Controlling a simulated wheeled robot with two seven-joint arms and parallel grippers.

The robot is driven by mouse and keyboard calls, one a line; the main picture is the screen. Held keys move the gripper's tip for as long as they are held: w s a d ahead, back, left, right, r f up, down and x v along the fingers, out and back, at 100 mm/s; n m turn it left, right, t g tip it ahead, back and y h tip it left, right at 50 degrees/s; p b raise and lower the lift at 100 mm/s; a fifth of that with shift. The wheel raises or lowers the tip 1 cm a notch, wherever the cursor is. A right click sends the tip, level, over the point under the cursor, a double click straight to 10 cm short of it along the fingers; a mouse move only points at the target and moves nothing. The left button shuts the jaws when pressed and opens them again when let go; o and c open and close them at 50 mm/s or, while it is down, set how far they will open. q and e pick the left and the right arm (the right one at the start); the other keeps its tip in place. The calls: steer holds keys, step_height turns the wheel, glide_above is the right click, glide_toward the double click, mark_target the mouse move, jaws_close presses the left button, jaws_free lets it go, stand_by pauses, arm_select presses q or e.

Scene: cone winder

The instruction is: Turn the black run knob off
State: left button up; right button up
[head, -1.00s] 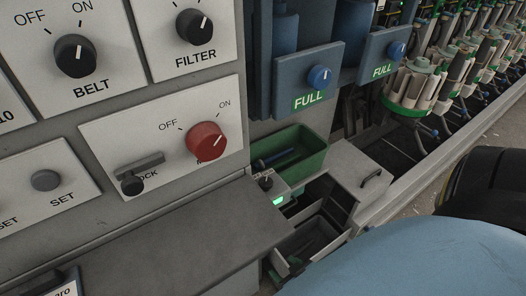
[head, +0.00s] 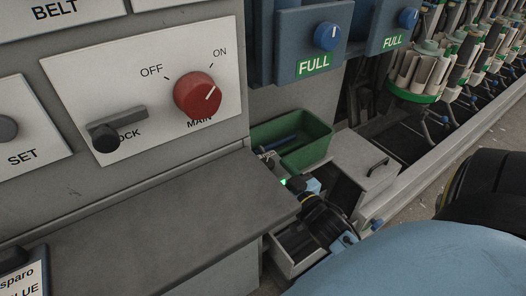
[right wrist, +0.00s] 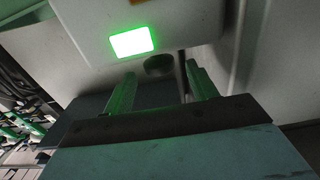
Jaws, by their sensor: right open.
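The black run knob sits on a small grey control box (head: 266,156) beside the green bin in the head view. It is small there, and its setting cannot be read. A lit green lamp (head: 284,182) shows on the box, and bright in the right wrist view (right wrist: 132,41). My right gripper (head: 299,183) is at the box, partly hiding it. In the right wrist view its two green fingers (right wrist: 160,74) are open, with a dark round knob (right wrist: 160,65) just beyond and between their tips. Contact cannot be made out. My left gripper is not in view.
A red MAIN knob (head: 198,97) and a black lock lever (head: 118,128) are on the panel at left. A grey shelf (head: 150,215) juts out below. A green bin (head: 305,150) and an open drawer (head: 290,258) are close to my right arm.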

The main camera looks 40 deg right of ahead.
mark_target(263, 159)
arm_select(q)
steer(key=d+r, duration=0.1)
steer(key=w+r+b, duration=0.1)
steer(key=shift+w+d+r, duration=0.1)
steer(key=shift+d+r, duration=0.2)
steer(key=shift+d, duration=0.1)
arm_select(e)
steer(key=w, duration=0.6)
steer(key=shift+d, duration=0.35)
steer(key=shift+c, duration=0.4)
steer(key=c, duration=0.9)
